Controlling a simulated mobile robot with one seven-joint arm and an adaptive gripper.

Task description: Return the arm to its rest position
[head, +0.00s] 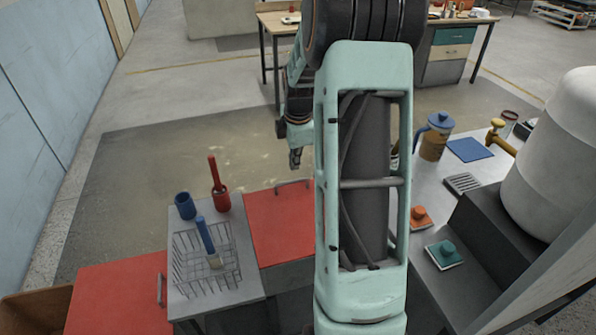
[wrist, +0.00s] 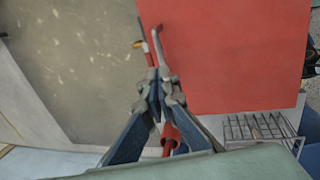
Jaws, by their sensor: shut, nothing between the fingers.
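My gripper (head: 295,158) shows small in the head view, to the left of my arm's large pale green link. It points down, beyond the red panel (head: 285,222) with a grey handle (head: 292,184). In the wrist view my gripper (wrist: 158,85) has its fingers together, with nothing seen held. The red panel (wrist: 225,55) lies behind the fingers there, with its handle (wrist: 155,45) just past the tips. Part of my arm is hidden behind its own near link in the head view.
A grey counter (head: 180,297) holds a wire basket (head: 189,266) with a blue-handled brush (head: 205,235), a blue cup (head: 185,206) and a red cup (head: 221,201). At right stand a jug (head: 435,138) and a white tank (head: 560,160). Open floor (head: 150,165) lies left.

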